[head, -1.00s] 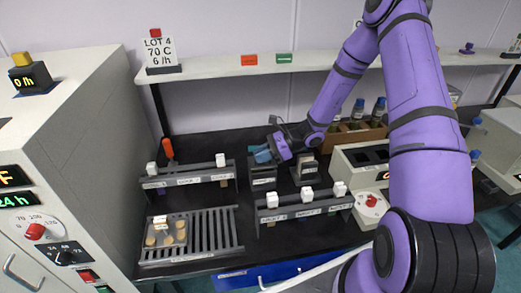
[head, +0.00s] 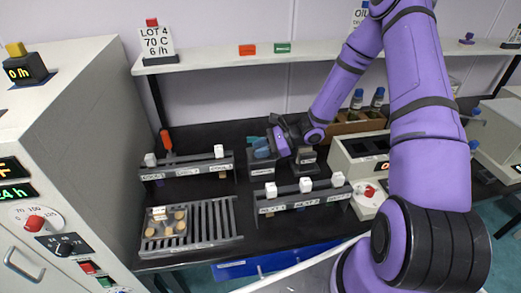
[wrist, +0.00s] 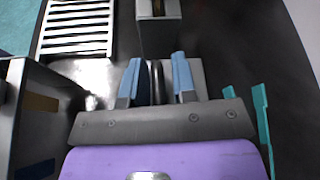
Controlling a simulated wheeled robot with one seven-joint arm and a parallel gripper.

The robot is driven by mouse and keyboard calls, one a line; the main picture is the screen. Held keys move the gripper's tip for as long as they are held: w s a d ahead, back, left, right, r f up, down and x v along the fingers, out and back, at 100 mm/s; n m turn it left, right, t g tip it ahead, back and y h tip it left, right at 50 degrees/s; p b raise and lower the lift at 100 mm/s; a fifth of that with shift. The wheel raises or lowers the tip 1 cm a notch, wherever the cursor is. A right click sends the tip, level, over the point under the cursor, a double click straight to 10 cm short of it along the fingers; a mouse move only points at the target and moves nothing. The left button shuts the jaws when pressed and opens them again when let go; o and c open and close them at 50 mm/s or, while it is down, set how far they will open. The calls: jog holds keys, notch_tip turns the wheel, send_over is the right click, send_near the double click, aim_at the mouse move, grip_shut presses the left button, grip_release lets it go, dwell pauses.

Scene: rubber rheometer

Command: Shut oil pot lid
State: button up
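In the head view, my gripper (head: 272,143) is at the back middle of the black bench, low over a dark labelled box (head: 262,168). A similar dark box (head: 307,161) stands just right of it. Which one is the oil pot, I cannot tell for certain. In the wrist view, the two light-blue fingertips of my gripper (wrist: 157,78) are apart, with a dark upright piece between them that may be the lid. A pale grey surface (wrist: 197,75) lies behind the fingers. Contact with the dark piece is not clear.
A slotted rack (head: 215,226) with tan discs, two labelled rails with white blocks (head: 306,185), and an orange-handled tool (head: 167,140) are on the bench. A grey instrument (head: 354,160) stands right. Teal strips (wrist: 262,125) lie right of my gripper in the wrist view.

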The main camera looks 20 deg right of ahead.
jog(key=shift+o, duration=1)
jog(key=shift+w, duration=0.1)
jog(key=v, duration=1)
jog(key=shift+d, duration=0.3)
jog(key=shift+r, duration=0.15)
